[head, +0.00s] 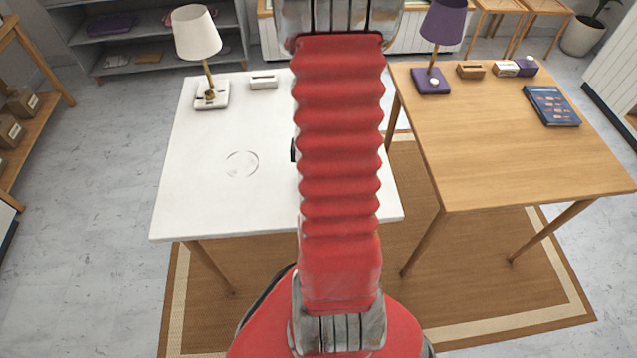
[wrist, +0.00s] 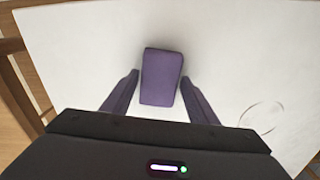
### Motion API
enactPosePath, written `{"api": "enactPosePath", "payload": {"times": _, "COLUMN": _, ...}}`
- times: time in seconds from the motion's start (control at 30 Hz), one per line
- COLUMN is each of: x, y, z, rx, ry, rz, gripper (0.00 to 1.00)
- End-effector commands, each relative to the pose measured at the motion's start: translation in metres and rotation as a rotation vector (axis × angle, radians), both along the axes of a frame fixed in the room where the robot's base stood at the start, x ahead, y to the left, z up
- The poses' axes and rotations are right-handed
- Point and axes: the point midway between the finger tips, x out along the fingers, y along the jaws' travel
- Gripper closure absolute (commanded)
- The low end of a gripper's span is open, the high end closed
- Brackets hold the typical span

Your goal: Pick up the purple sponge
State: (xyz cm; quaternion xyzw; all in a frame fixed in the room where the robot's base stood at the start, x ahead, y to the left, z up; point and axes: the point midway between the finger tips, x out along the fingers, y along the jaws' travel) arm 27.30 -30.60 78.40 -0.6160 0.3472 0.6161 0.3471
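The purple sponge (wrist: 162,77) is a small block on the white table (wrist: 80,45) in the wrist view. My gripper (wrist: 160,78) is open, with one dark finger on each side of the sponge. The fingertips reach alongside the sponge, and a narrow gap shows on both sides, so it is not gripped. How high the fingertips are above the tabletop I cannot tell. In the head view my red arm covers the sponge and nearly all of the gripper; the white table (head: 200,180) shows on the left.
A white lamp (head: 197,35) and a small white holder (head: 264,82) stand at the white table's back. A ring mark (head: 242,164) lies on its bare top. A wooden table (head: 500,150) on the right bears a purple lamp (head: 445,25) and a dark blue book (head: 551,106).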

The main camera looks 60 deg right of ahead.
Motion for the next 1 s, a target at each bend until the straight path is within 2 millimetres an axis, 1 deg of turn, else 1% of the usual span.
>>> {"api": "enactPosePath", "payload": {"times": 0.03, "x": 0.000, "y": 0.000, "z": 0.000, "rx": 0.000, "ry": 0.000, "rz": 0.000, "gripper": 0.50}}
{"api": "enactPosePath", "payload": {"times": 0.07, "x": 0.000, "y": 0.000, "z": 0.000, "rx": 0.000, "ry": 0.000, "rz": 0.000, "gripper": 0.53}}
{"api": "enactPosePath", "payload": {"times": 0.4, "x": 0.000, "y": 0.000, "z": 0.000, "rx": 0.000, "ry": 0.000, "rz": 0.000, "gripper": 0.76}}
{"api": "enactPosePath", "payload": {"times": 0.77, "x": 0.000, "y": 0.000, "z": 0.004, "rx": -0.001, "ry": -0.001, "rz": -0.001, "gripper": 0.77}}
{"api": "enactPosePath", "payload": {"times": 0.87, "x": 0.000, "y": -0.001, "z": 0.010, "rx": -0.002, "ry": -0.001, "rz": -0.001, "gripper": 0.77}}
{"api": "enactPosePath", "payload": {"times": 1.0, "x": 0.000, "y": -0.001, "z": 0.024, "rx": -0.003, "ry": -0.003, "rz": -0.001, "gripper": 0.77}}
